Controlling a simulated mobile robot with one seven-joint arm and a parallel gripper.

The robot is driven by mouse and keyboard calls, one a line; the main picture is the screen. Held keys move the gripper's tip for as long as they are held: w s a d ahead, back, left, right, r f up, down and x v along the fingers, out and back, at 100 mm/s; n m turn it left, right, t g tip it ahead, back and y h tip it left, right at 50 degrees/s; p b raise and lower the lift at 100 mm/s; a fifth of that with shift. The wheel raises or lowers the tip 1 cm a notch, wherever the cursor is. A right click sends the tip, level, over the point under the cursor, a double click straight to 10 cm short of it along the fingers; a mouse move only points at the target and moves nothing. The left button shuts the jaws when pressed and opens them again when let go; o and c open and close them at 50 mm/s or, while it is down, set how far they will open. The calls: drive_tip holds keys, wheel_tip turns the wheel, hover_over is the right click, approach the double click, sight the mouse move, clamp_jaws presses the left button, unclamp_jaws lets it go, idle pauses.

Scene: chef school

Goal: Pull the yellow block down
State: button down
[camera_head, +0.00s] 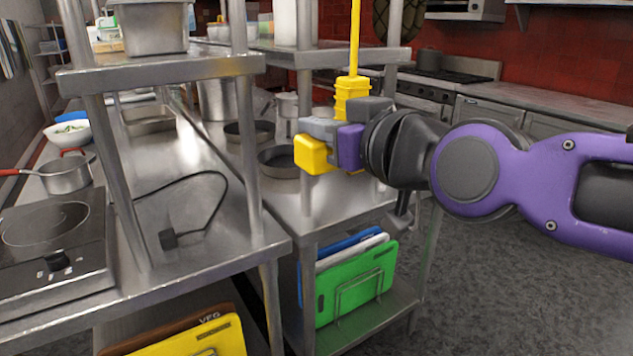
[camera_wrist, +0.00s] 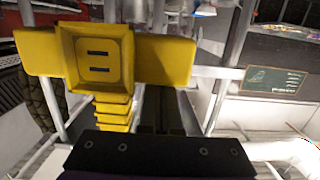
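The yellow block (camera_head: 312,155) hangs from a yellow cord with a ribbed yellow neck above it in the head view. In the wrist view the yellow block (camera_wrist: 160,62) fills the upper left, with a slotted square face and a wing on each side; its ribbed neck points down the picture. My gripper (camera_head: 332,132) is right at the block, and its grey and purple parts cover the block's middle. A dark bar of my gripper crosses the bottom of the wrist view. The fingertips are not clear, so I cannot tell whether they grip the block.
A steel shelf unit (camera_head: 195,68) stands left of my gripper, its posts close to the block. Pans (camera_head: 279,158) sit on the counter behind. Green (camera_head: 354,286) and other cutting boards stand below. Floor at the lower right is clear.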

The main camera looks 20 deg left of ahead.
sight(316, 153)
wheel_tip(316, 153, down, 9)
drive_tip(key=shift+r, duration=0.15)
idle(0.4)
drive_tip(key=shift+r+p, duration=1.5)
drive_tip(key=shift+r, duration=1.1)
drive_tip(key=r+v, duration=0.1)
drive_tip(key=v, duration=0.7)
